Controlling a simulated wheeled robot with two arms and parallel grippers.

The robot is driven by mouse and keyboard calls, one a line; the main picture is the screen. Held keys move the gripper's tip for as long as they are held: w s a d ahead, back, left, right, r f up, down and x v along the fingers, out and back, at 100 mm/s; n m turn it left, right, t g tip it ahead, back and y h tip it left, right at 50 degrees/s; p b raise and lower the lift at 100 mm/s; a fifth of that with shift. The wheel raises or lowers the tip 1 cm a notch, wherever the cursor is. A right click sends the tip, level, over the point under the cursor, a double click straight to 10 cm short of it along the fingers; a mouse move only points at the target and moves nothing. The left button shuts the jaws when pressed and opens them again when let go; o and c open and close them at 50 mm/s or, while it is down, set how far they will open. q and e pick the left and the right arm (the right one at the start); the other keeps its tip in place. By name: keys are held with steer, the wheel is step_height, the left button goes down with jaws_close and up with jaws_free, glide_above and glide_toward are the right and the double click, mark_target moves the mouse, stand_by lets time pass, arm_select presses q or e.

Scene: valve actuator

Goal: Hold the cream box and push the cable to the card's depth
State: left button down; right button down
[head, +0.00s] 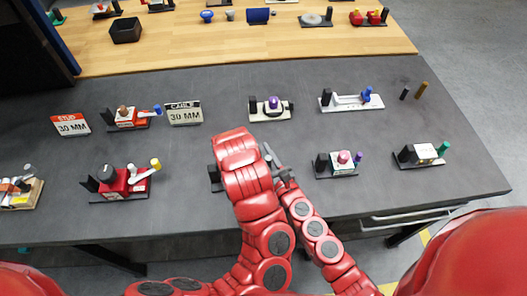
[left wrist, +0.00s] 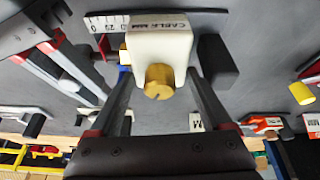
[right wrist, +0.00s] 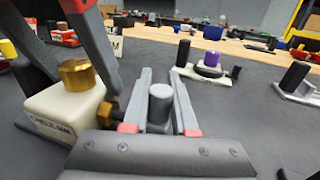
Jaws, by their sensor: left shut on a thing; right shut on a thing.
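The cream box (left wrist: 160,45) with a brass cap (left wrist: 158,82) on top sits between the two fingers of my left gripper (left wrist: 160,92), which is shut on it. In the right wrist view the cream box (right wrist: 65,112) shows a brass fitting on its side. My right gripper (right wrist: 160,88) is shut on the grey cable (right wrist: 160,105) beside that fitting. How deep the cable sits in the box cannot be told. In the head view my left arm hides most of the box; my right gripper (head: 279,165) is just right of it. The card (head: 185,112) reads CABLE 30 MM.
A scale strip (left wrist: 108,23) lies beside the box. Another card (head: 71,124) reads STUD 30 MM. Grey table is clear between units.

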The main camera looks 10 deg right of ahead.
steer(key=shift+s+a, duration=0.15)
steer(key=shift+a, duration=0.75)
steer(key=c, duration=0.7)
jaws_free()
